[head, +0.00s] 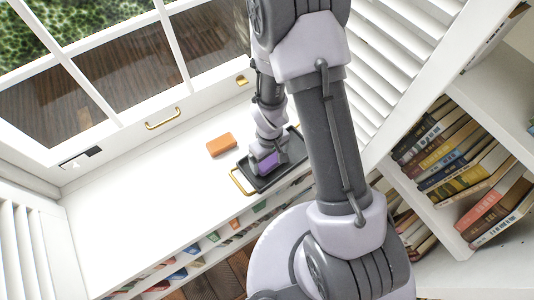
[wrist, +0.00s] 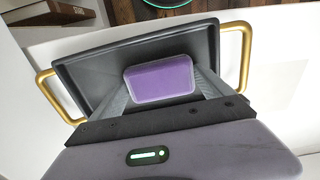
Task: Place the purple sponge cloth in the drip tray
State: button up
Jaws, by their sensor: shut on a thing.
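The purple sponge cloth (wrist: 160,78) is a rounded block between my gripper's two fingers in the wrist view. It also shows in the head view (head: 267,161). My gripper (wrist: 160,84) is shut on it. The drip tray (wrist: 90,63) is dark with a raised rim and gold handles at both ends. In the head view the drip tray (head: 262,184) lies on the white sill, partly hidden by my arm. The sponge cloth is over the tray's area; I cannot tell whether it touches the tray floor.
An orange sponge-like block (head: 221,145) lies on the sill left of the tray. The white sill (head: 130,220) is clear further left. A window with a gold handle (head: 163,118) stands behind. Bookshelves (head: 450,160) stand to the right, and books line the shelf below the sill.

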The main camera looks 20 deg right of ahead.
jog(key=shift+s+r, duration=0.15)
jog(key=o, duration=1.1)
jog(key=shift+c, duration=0.2)
notch_tip(320, 180, up, 12)
jog(key=p, duration=0.6)
notch_tip(320, 180, up, 15)
jog(key=m+t, duration=0.2)
jog(key=m, duration=0.2)
send_over(269, 160)
jog(key=s+a+r+m+t+y, duration=0.1)
jog(key=s+r+m, duration=0.4)
jog(key=s+r, duration=0.6)
notch_tip(269, 160, up, 4)
jog(key=t+y, duration=0.1)
jog(key=t, duration=0.1)
jog(key=shift+s+t, duration=0.4)
jog(key=shift+f+b, duration=0.1)
jog(key=shift+b, duration=0.25)
